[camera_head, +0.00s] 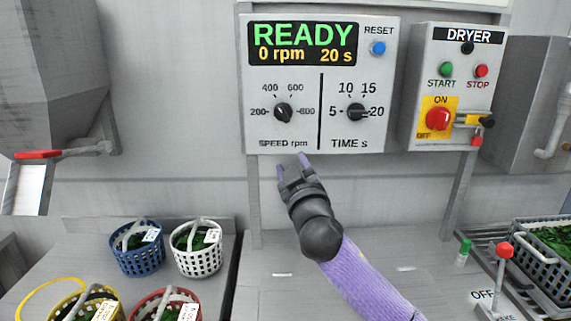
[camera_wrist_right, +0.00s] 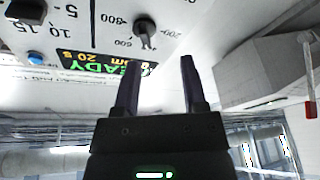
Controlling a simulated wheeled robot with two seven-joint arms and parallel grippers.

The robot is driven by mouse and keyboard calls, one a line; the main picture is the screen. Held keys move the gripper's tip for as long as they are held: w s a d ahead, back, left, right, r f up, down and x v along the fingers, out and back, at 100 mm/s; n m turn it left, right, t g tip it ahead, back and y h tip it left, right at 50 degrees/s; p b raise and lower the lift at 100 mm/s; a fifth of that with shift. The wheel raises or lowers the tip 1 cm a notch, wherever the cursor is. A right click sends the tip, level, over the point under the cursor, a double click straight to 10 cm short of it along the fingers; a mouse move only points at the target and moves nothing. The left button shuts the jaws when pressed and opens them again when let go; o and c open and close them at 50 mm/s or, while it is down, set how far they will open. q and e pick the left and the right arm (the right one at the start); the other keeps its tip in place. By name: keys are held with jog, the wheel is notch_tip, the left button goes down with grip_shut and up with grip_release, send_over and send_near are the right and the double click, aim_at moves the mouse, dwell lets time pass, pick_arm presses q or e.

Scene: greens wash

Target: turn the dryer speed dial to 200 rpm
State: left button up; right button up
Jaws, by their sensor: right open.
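The speed dial (camera_head: 283,113) is a dark knob on the grey control panel, with marks from 200 on the left through 400 and 600 to 800 on the right. I cannot tell surely which mark its pointer faces. The display (camera_head: 303,43) reads READY, 0 rpm, 20 s. My right gripper (camera_head: 293,166) is open and empty, just below the panel's lower edge and under the dial, apart from it. In the right wrist view the dial (camera_wrist_right: 145,33) shows upside down, beyond the two open fingers (camera_wrist_right: 159,64). My left gripper is out of view.
The time dial (camera_head: 356,112) and blue reset button (camera_head: 378,48) share the panel. The dryer box (camera_head: 459,85) with its red switch (camera_head: 438,118) stands to the right. Baskets of greens (camera_head: 138,262) sit at lower left. The counter below the panel is mostly clear.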

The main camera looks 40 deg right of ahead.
aim_at(285, 118)
jog(key=shift+t, duration=0.5)
jog(key=w+d+r, duration=0.1)
jog(key=w+r, duration=0.1)
jog(key=w+d+r, duration=0.2)
jog(key=w, duration=0.1)
jog(key=w+d+r, duration=0.2)
jog(key=w, duration=0.1)
jog(key=shift+w+d+r, duration=0.15)
jog(key=shift+d+r, duration=0.1)
jog(key=shift+r, duration=0.05)
grip_shut()
